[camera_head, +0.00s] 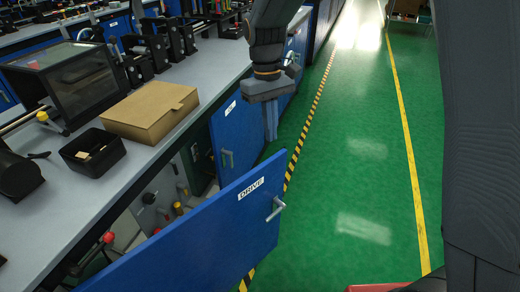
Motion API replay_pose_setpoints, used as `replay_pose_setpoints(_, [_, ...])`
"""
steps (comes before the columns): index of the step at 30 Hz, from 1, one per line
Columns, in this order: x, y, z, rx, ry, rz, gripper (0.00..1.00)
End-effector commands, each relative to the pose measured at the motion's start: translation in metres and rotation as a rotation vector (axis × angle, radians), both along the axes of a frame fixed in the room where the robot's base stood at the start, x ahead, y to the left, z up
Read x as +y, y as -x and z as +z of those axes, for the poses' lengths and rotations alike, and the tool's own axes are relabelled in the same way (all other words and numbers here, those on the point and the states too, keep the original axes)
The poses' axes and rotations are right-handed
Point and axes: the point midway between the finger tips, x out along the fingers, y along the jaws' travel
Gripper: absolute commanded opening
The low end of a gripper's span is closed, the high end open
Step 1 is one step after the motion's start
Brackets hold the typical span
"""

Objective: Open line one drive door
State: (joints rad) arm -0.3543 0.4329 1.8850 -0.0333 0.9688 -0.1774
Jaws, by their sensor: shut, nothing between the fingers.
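A blue door (215,235) labelled DRIVE stands swung out from the bench front over the floor, with its metal handle (275,209) at the upper right corner. The cabinet behind it is open and shows several parts inside. My gripper (270,122) points down beyond the open door, in front of another blue door (232,137) with a small white label. The gripper is shut and empty, apart from the DRIVE door's handle. The hinge side of the DRIVE door is cut off at the bottom of the view.
The grey bench top (110,220) holds a cardboard box (150,110), a black tray (93,152) and a dark-windowed machine (70,75). The green floor (350,150) is clear to the right, between a striped line and a yellow line.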

Motion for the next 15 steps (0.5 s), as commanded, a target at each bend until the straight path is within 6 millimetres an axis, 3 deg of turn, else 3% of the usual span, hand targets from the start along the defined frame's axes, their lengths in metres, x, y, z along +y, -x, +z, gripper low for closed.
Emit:
replay_pose_setpoints(6, [0.045,-0.038,-0.009,0.048,0.036,0.131,0.00])
replay_pose_setpoints(15, [0.073,-0.058,-0.028,0.075,0.061,0.217,0.00])
